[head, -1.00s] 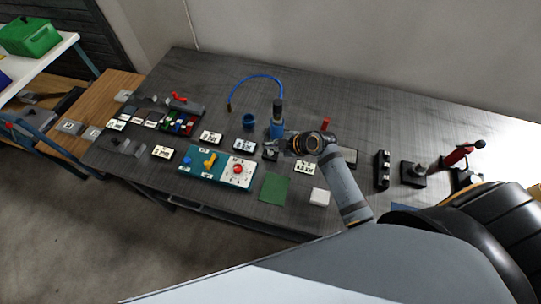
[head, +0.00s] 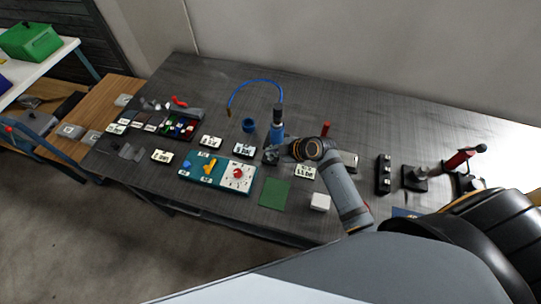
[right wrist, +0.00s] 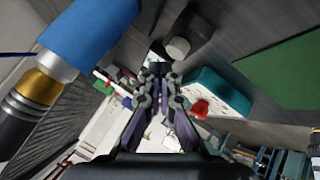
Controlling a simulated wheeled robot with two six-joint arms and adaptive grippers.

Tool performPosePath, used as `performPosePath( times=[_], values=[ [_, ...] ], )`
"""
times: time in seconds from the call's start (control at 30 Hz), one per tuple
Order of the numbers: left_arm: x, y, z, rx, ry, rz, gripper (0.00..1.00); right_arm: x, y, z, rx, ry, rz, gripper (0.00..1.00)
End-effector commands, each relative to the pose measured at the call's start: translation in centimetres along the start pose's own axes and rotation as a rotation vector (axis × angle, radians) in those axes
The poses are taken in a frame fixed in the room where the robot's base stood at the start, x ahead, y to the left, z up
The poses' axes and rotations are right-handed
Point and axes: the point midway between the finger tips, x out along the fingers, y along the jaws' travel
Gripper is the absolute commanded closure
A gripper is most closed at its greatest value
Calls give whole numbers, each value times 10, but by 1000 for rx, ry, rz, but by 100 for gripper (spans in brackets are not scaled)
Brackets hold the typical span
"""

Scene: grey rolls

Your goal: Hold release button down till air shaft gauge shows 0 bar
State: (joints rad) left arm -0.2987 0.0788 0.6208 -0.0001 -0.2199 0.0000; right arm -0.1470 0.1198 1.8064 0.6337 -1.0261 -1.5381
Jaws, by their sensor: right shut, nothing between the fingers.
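My right gripper (head: 270,156) is beside the base of an upright blue cylinder (head: 277,133) with a dark top. In the right wrist view its fingers (right wrist: 160,74) are shut and empty. A short light-grey round piece (right wrist: 178,48), possibly the release button, lies just past the tips; I cannot tell whether they touch it. The blue cylinder (right wrist: 95,35), with a brass band, passes close at upper left. A small card (head: 305,172) with dark figures lies right of the gripper; its text is too small to read surely. I cannot make out a gauge. My left gripper is out of view.
A teal control box (head: 194,180) with a yellow lever and red knob (head: 238,173) stands left of the gripper. A green mat (head: 274,193) and white block (head: 320,201) lie in front. A blue hose (head: 255,82) arcs behind. A red-handled tool (head: 458,160) stands at right.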

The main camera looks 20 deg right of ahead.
Motion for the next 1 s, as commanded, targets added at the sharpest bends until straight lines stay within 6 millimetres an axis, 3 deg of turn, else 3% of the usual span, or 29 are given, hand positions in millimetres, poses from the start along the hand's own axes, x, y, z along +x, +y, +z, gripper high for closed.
performPosePath(
  times=[1.0],
  values=[
    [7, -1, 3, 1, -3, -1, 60, 6, -4, 4, 0, 0, 0, 100]
  ],
)
